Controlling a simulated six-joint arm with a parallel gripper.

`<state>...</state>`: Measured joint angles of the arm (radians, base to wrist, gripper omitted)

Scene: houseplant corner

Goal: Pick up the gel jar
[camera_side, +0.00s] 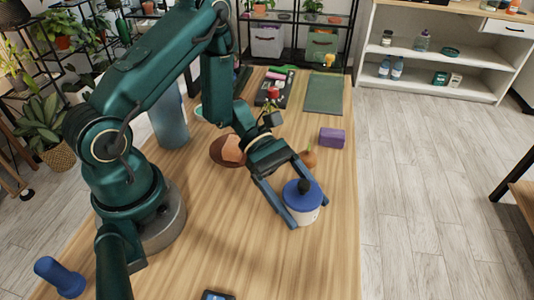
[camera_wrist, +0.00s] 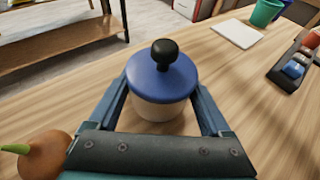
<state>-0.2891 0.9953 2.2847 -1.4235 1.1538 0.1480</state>
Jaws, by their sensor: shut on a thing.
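The gel jar (camera_side: 306,215) appears to be the white jar with a blue lid and a black knob, upright over the wooden table near its right edge. It also shows in the middle of the wrist view (camera_wrist: 160,108). My gripper (camera_side: 310,212) is shut on it, with one blue finger along each side of the jar. In the wrist view my gripper (camera_wrist: 161,92) has the jar between its fingers. The jar's base is partly hidden, and I cannot tell whether it touches the table (camera_side: 250,250).
A brown bulb with a green stem (camera_side: 308,159) and a purple block (camera_side: 332,138) lie close behind my gripper. A brown bowl (camera_side: 219,151) holds an orange-brown thing. A green mat (camera_side: 324,93) lies farther back. The table's front right is clear.

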